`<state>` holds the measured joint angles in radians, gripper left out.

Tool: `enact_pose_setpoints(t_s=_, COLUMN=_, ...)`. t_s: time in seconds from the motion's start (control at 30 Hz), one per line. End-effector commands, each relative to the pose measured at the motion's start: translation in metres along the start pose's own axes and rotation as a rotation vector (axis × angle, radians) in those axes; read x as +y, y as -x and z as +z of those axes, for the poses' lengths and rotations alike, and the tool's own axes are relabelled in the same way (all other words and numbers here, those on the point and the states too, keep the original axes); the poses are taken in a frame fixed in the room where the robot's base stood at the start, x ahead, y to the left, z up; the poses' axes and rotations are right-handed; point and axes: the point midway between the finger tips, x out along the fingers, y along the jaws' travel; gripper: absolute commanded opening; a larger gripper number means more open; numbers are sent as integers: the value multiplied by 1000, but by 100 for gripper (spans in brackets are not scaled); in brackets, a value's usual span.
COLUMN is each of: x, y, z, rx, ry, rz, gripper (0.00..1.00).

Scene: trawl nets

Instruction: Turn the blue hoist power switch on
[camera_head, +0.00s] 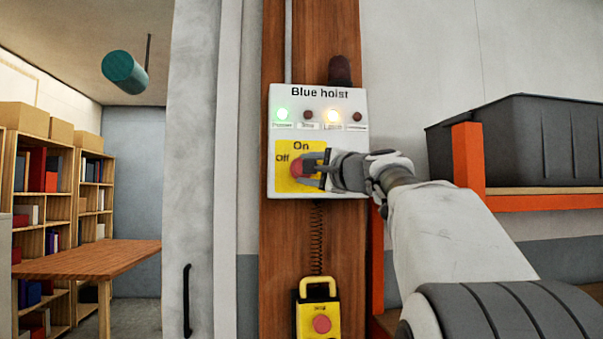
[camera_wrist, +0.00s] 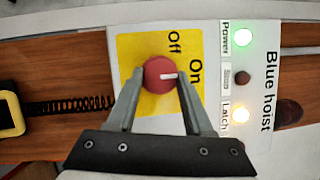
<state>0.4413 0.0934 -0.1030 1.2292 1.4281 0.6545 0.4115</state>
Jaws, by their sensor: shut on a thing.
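The blue hoist power switch is a red round knob (camera_head: 298,168) on a yellow plate (camera_head: 284,181) marked On and Off. My gripper (camera_head: 311,170) reaches it from the right. In the wrist view the fingers of my gripper (camera_wrist: 158,82) are shut on the knob (camera_wrist: 152,76), one on each side. The knob's white mark points to the On label. The plate is on a white control box (camera_head: 317,103) labelled Blue hoist. Its green Power light (camera_head: 282,114) and amber Latch light (camera_head: 333,115) are lit. Two other lights are dark.
A yellow pendant with a red button (camera_head: 321,323) hangs below the box by a coiled cord (camera_head: 317,240). The box is on a wooden post (camera_head: 281,290). A grey bin (camera_head: 520,140) on an orange-framed shelf stands at the right. A wooden table (camera_head: 90,258) is at the left.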

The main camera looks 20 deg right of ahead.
Motion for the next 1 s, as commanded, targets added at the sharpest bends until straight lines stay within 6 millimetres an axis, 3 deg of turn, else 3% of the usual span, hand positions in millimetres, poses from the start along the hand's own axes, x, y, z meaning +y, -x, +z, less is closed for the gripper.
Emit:
enact_pose_setpoints(t_s=0.37, x=-2, y=0, z=0, rx=1, ry=-5, rz=-6, gripper=0)
enact_pose_setpoints(t_s=0.4, x=-2, y=0, z=1, rx=1, ry=-4, rz=-6, gripper=57)
enact_pose_setpoints(t_s=0.53, x=-2, y=0, z=0, rx=0, ry=-4, rz=-4, gripper=80)
enact_pose_setpoints(t_s=1.0, x=0, y=0, z=1, rx=0, ry=-3, rz=-2, gripper=82)
